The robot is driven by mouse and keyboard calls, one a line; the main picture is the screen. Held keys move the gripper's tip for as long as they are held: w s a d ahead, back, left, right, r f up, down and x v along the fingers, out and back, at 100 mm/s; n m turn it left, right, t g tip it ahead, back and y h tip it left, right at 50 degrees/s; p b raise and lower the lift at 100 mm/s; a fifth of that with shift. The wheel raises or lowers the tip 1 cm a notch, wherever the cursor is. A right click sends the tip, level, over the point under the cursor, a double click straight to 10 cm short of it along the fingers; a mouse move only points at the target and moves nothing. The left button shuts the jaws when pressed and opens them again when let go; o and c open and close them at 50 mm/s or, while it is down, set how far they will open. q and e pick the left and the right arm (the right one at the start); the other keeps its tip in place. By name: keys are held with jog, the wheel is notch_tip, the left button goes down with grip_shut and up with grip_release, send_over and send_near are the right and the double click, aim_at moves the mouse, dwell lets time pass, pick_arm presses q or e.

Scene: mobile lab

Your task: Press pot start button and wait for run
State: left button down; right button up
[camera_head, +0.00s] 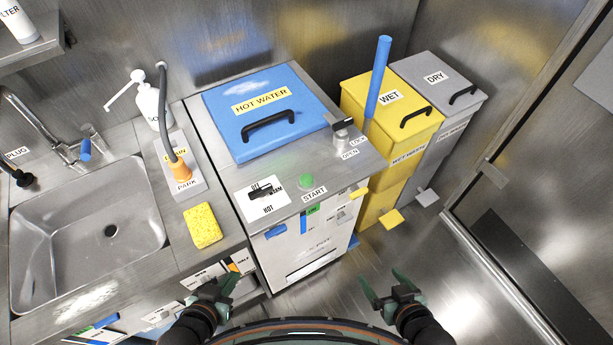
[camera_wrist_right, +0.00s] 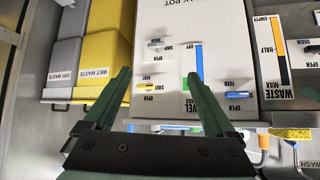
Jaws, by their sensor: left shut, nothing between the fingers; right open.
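The pot is a steel cabinet with a blue lid (camera_head: 300,114) labelled HOT WATER, closed flat on top. The round green start button (camera_head: 306,181) sits on the front edge of its top, beside the START label. A black dial (camera_head: 262,192) with OFF, WARM and HOT marks is left of it. My left gripper (camera_head: 230,282) is shut and empty, low in front of the counter and apart from the button. My right gripper (camera_head: 383,284) is open and empty, in front of the pot to the right. The right wrist view shows its spread fingers (camera_wrist_right: 158,76) before the pot's front panel (camera_wrist_right: 180,28).
A latch knob (camera_head: 342,128) marked LOCK and OPEN is on the pot's right side. The sink (camera_head: 60,250), a yellow sponge (camera_head: 202,225) and a hose are left. Yellow wet (camera_head: 375,145) and grey dry (camera_head: 425,70) bins stand right. Floor in front is clear.

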grip_shut()
dwell(0.5)
dwell(0.9)
